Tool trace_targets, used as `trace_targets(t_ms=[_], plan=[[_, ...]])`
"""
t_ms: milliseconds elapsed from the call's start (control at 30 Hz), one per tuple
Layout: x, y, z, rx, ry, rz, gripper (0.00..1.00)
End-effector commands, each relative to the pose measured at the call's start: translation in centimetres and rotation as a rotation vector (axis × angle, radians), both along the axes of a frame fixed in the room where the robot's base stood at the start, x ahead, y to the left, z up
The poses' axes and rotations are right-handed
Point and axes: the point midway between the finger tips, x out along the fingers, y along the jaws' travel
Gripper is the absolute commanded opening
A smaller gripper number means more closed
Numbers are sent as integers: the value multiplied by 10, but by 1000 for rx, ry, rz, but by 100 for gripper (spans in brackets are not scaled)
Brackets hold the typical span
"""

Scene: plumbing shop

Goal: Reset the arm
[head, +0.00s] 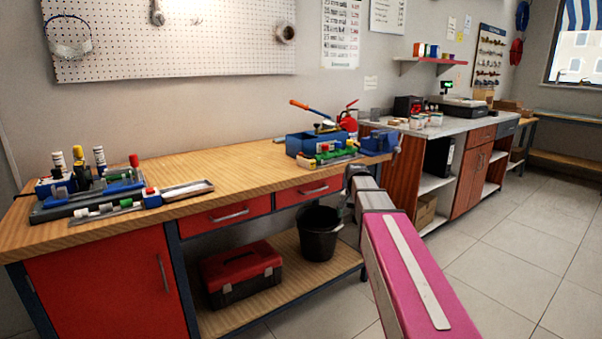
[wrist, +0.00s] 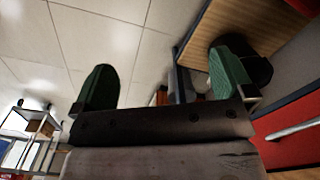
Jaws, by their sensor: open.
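My arm is pink and reaches forward from the lower right in the head view. My gripper shows in the wrist view (wrist: 168,82) with its two green fingers spread wide apart. It is open, with nothing between the fingers. In the head view the fingers are hidden behind the end of my arm, close to the front edge of the wooden workbench (head: 110,215).
Fittings and trays (head: 95,195) stand at the bench's left; a blue toolbox (head: 303,144) stands at its right end. A black bucket (head: 318,235) and red toolbox (head: 240,272) sit on the lower shelf. A counter (head: 450,122) stands beyond. Tiled floor (head: 530,245) at right is clear.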

Motion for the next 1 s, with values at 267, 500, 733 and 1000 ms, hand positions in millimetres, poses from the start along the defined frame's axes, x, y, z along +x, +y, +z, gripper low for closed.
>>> trace_targets(t_ms=[267, 500, 733, 1000], plan=[[-86, 4, -96, 0, 2, 176, 100], [-159, 7, -157, -1, 2, 325, 100], [-205, 8, -189, -2, -2, 424, 100], [-213, 8, -196, -2, -4, 448, 100]])
